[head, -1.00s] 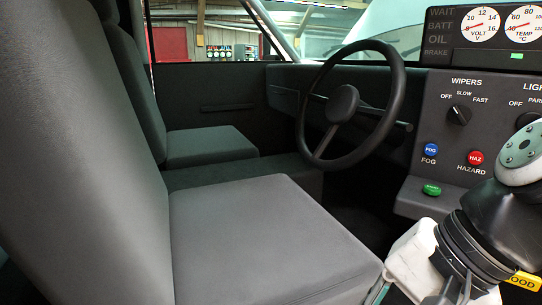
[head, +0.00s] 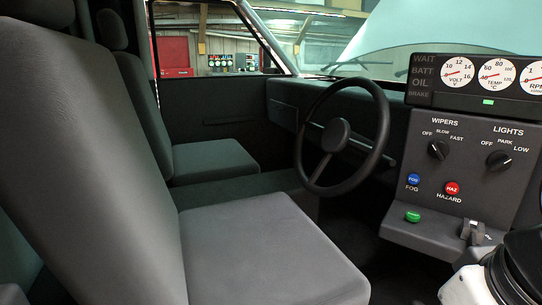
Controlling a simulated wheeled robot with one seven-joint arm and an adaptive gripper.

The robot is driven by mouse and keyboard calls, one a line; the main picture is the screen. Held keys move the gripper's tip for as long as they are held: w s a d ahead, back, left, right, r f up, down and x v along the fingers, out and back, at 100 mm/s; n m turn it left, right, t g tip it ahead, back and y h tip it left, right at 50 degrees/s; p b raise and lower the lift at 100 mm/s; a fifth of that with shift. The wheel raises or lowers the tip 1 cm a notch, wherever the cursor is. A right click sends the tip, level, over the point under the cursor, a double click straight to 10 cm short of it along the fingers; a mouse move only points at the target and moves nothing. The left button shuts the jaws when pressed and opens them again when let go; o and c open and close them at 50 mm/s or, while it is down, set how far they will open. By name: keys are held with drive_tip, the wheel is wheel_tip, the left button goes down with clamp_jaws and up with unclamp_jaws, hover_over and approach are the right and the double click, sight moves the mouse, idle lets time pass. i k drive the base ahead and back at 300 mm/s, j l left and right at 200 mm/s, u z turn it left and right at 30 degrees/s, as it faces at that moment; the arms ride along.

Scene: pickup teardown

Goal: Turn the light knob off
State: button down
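The light knob (head: 499,161) is a black rotary knob under the LIGHTS label at the right of the grey dash panel (head: 465,178). OFF, PARK and LOW are printed above it from left to right. Its bar seems to point up and right, towards LOW. Nothing covers the knob. White and black parts of my own arm show at the bottom right corner, below and apart from the knob. I cannot make out the fingers of my gripper.
The wipers knob (head: 438,149) sits left of the light knob, above the blue fog button (head: 413,179) and red hazard button (head: 452,188). A green button (head: 412,217) and a small grey lever-like piece (head: 472,232) are on the ledge. The steering wheel (head: 342,137) and seat (head: 270,250) are left.

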sight(497, 161)
drive_tip(key=k+z, duration=0.15)
drive_tip(key=z, duration=0.25)
drive_tip(key=k+z, duration=0.2)
drive_tip(key=z, duration=0.15)
drive_tip(key=i, duration=0.25)
